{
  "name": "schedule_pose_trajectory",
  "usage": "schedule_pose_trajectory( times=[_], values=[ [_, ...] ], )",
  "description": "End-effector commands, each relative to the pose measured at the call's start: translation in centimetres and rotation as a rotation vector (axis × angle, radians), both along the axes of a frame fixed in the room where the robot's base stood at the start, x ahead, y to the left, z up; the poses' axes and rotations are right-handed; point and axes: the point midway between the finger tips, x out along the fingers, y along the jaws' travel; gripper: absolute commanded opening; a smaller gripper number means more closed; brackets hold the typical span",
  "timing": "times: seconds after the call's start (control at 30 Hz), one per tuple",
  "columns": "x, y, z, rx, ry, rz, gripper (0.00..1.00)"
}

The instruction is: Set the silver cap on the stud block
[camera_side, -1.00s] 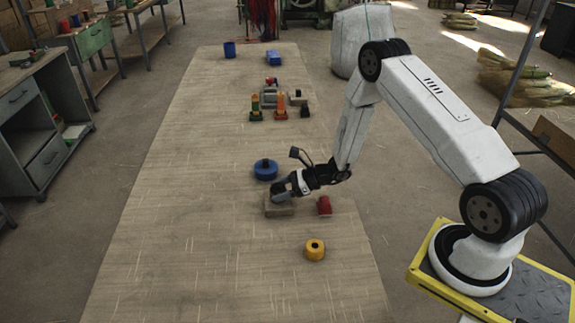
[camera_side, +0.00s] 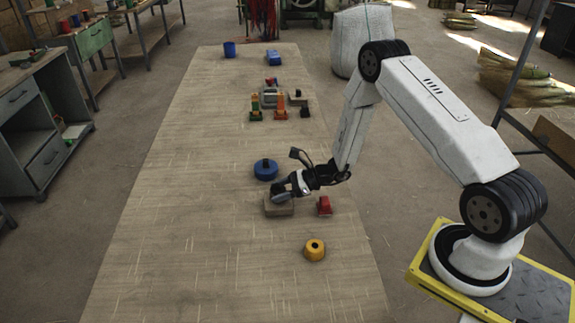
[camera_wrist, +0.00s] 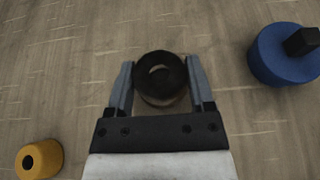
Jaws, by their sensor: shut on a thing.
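My gripper (camera_side: 283,191) is shut on a dark, round piece, which I take for the silver cap (camera_wrist: 160,80). In the wrist view the cap sits between the two grey fingers, with a pale glint on its top. In the side view the fingers are low over a flat grey-brown block (camera_side: 279,208), which I take for the stud block. The fingers cover the top of this block, so its stud is hidden. I cannot tell whether the cap touches it. The block does not show clearly in the wrist view.
A blue round piece with a dark knob (camera_side: 266,170) stands just behind the block. A red piece (camera_side: 324,206) is close on the right. A yellow ring-like piece (camera_side: 315,250) lies nearer the front. Several parts stand farther back. The table's left side is clear.

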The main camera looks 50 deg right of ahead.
Motion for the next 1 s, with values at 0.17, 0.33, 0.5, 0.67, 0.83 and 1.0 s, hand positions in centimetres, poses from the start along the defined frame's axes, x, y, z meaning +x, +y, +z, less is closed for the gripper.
schedule_pose_trajectory(
  times=[0.17, 0.33, 0.5, 0.67, 0.83, 1.0],
  values=[
    [0.02, -0.01, 0.01, 0.0, 0.0, 0.0, 0.13],
    [0.02, -0.01, -0.04, 0.0, 0.0, 0.0, 0.13],
    [0.02, -0.01, -0.23, 0.0, 0.0, 0.0, 0.13],
    [0.01, 0.0, -0.48, 0.0, 0.0, 0.0, 0.13],
    [0.02, -0.01, -0.71, 0.0, 0.0, 0.0, 0.13],
    [0.02, -0.01, -0.93, 0.0, 0.0, 0.0, 0.13]
  ],
)
